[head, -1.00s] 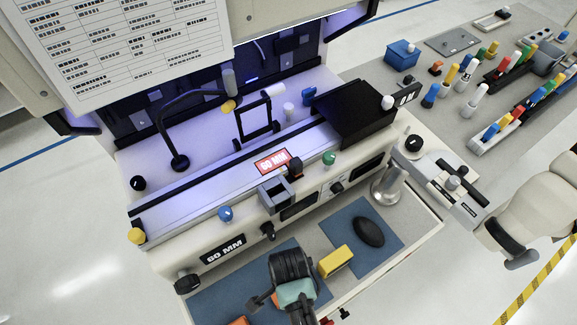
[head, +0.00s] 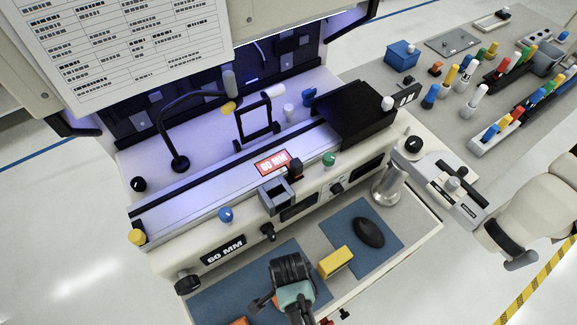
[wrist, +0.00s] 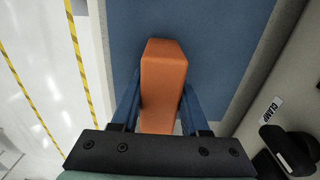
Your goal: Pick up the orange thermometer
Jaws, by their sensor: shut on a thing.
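The orange thermometer (wrist: 164,85) is a plain block with a slightly bevelled end in the wrist view. It lies between the two blue fingers of my gripper (wrist: 161,105), which are shut on its sides. The blue mat (wrist: 190,30) is behind and below it; I cannot tell whether the block touches the mat. In the head view only a bit of orange (head: 238,321) shows at the bottom edge, near the teal and dark parts of my arm. The fingertips are not clear there.
The bonder's front panel, with a black knob (head: 267,232), is close beside my gripper. A yellow block (head: 335,262) and a black mouse (head: 368,232) lie to the right on the tray. A metal cylinder (head: 388,186) stands farther right.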

